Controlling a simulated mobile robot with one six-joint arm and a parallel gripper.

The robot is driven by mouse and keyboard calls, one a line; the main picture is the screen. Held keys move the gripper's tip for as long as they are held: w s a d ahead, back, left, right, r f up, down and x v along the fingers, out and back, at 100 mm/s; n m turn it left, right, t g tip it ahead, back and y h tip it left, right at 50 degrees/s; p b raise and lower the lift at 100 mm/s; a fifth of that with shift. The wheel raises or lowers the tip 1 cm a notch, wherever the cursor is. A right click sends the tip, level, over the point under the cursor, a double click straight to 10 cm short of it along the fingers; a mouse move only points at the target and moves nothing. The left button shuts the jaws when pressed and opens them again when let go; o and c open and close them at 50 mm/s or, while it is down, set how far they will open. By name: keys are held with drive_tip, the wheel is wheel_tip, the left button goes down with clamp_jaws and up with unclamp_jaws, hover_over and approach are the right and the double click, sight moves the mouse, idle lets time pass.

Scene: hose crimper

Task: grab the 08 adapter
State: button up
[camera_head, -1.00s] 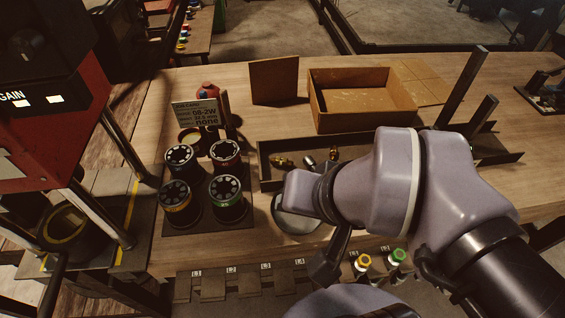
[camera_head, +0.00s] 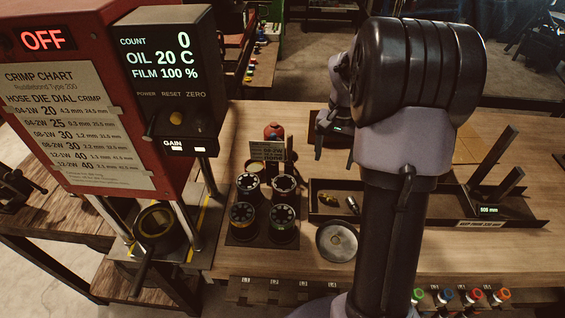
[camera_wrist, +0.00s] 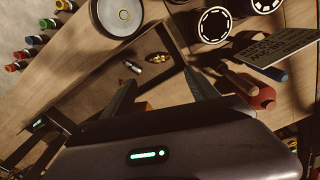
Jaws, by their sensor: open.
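The fittings lie in a long dark tray (camera_head: 318,214) on the bench. A brass fitting (camera_head: 327,196) is at its left end, with a silver-and-brass fitting (camera_head: 352,204) to the right. In the wrist view the brass fitting (camera_wrist: 158,58) and a silver fitting (camera_wrist: 131,67) lie between and beyond my fingers. I cannot read a size on any of them, so I cannot tell which is the 08 adapter. My gripper (camera_head: 335,152) is open and empty, fingers down, above and behind the tray. Its spread fingers also show in the wrist view (camera_wrist: 160,80).
Several black-topped dies (camera_head: 284,214) stand left of the tray, with a job card (camera_head: 270,153) behind them. A round metal dish (camera_head: 337,241) sits in front. The red crimper (camera_head: 75,105) stands at left, reading OFF. Upright posts (camera_head: 492,165) rise at right.

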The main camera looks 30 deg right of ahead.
drive_tip(key=b, duration=0.4)
hover_over(328, 199)
wheel_tip(328, 199, down, 13)
drive_tip(key=shift+a+r, duration=0.1)
wheel_tip(328, 199, down, 5)
drive_tip(key=shift+w+r+b, duration=0.1)
drive_tip(key=shift+r+b, duration=0.05)
drive_tip(key=shift+b, duration=0.25)
drive_tip(key=shift+r, duration=0.15)
drive_tip(key=shift+c, duration=1.1)
drive_tip(key=c, duration=1)
